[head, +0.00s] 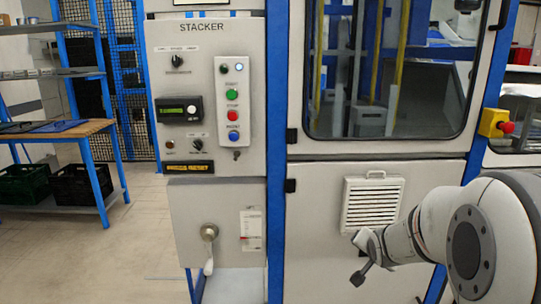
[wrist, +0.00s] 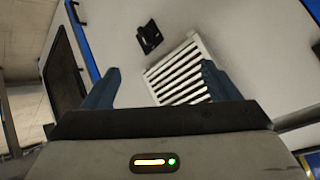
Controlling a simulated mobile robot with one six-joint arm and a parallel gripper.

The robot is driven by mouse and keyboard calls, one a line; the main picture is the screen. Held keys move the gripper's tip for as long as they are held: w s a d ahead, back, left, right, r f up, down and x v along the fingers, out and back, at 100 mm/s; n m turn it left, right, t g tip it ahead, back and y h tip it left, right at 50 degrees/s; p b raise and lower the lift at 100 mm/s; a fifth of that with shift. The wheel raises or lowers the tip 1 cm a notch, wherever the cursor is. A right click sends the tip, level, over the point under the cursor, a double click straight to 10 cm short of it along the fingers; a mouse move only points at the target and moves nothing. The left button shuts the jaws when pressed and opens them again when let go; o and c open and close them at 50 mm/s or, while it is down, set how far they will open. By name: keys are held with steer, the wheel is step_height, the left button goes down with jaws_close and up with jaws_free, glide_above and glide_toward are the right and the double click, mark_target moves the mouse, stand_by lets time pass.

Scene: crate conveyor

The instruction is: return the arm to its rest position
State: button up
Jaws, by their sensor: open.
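My gripper (head: 361,262) shows in the head view at the lower right, at the end of my white-grey arm. It is in front of the lower panel of the stacker cabinet, just below the louvred vent (head: 371,205). In the wrist view my gripper (wrist: 160,70) has its two blue fingers wide apart with nothing between them. The white slatted vent (wrist: 180,74) shows beyond the fingers, partly hidden by the right one. I cannot tell the exact gap between the fingers and the panel.
The stacker control panel (head: 205,95) with its buttons stands left of centre. A lever handle (head: 209,250) sticks out below it. A red emergency button (head: 507,127) on a yellow box is above my arm. A wooden bench (head: 60,132) stands at the left; the floor (head: 110,250) before it is clear.

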steer(key=s+a+r+n+g+p, duration=0.2)
steer(key=s+a+r+n, duration=0.1)
steer(key=s, duration=0.5)
steer(key=s+a+r+n+g+y+p, duration=0.1)
steer(key=s+a+r+n+g+p, duration=0.1)
steer(key=s, duration=0.7)
steer(key=s+a+r+n+g+y+p, duration=0.1)
steer(key=s+a+r+n+g+p, duration=0.1)
steer(key=s+a+r, duration=0.3)
steer(key=s+a+n+p, duration=0.1)
steer(key=s, duration=0.2)
steer(key=shift+s+a+n+g, duration=0.15)
steer(key=shift+s+n+g, duration=0.15)
steer(key=shift+s+g, duration=0.1)
steer(key=shift+w, duration=0.1)
